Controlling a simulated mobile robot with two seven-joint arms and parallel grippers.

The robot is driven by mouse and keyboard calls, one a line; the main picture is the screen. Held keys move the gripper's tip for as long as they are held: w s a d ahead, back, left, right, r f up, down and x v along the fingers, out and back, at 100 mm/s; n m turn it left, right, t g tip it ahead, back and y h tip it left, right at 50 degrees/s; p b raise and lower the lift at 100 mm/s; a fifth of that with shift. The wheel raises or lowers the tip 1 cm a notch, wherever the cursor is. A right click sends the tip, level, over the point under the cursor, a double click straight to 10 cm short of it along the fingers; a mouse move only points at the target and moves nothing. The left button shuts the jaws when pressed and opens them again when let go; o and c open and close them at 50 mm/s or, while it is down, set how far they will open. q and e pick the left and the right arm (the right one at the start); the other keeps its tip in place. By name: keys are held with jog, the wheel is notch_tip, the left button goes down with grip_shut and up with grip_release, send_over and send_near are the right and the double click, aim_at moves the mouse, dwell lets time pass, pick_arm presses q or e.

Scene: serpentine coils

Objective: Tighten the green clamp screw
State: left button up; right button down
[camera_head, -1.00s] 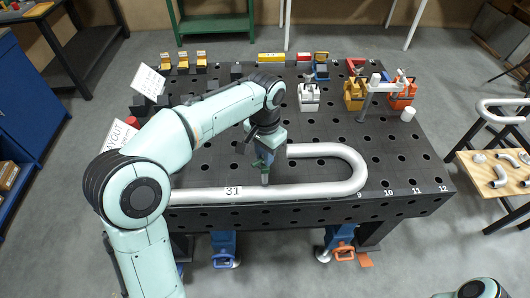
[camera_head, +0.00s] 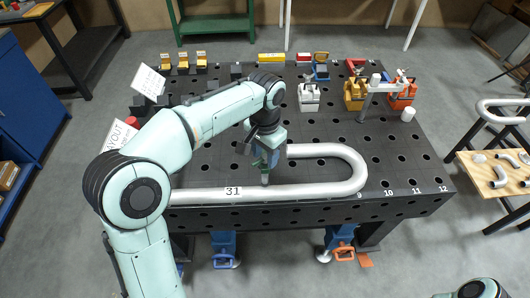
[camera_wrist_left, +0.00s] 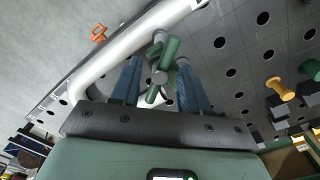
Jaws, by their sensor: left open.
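The green clamp screw (camera_wrist_left: 169,52) shows in the left wrist view, with a green bar handle and a round grey centre. It stands between the two blue fingers of my left gripper (camera_wrist_left: 159,66), which is open around it. In the head view my left gripper (camera_head: 266,160) points down at the near part of the table, just above the long straight run of the silver bent tube (camera_head: 310,190). There the clamp is mostly hidden by the gripper. My right gripper is out of view.
The black perforated table (camera_head: 225,165) holds the tube, which bends back in a U at right. White, yellow and orange clamps (camera_head: 309,96) stand at the back right. A label reading 31 (camera_head: 233,191) lies at the tube. The table's right middle is clear.

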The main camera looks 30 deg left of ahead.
aim_at(266, 156)
pick_arm(q)
notch_tip(266, 156, up, 13)
jog(key=p, duration=0.3)
jog(key=shift+r, duration=0.15)
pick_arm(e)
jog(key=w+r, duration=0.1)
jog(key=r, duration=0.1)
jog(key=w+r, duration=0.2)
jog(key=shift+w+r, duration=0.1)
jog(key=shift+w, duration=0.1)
pick_arm(q)
jog(key=shift+d, duration=0.1)
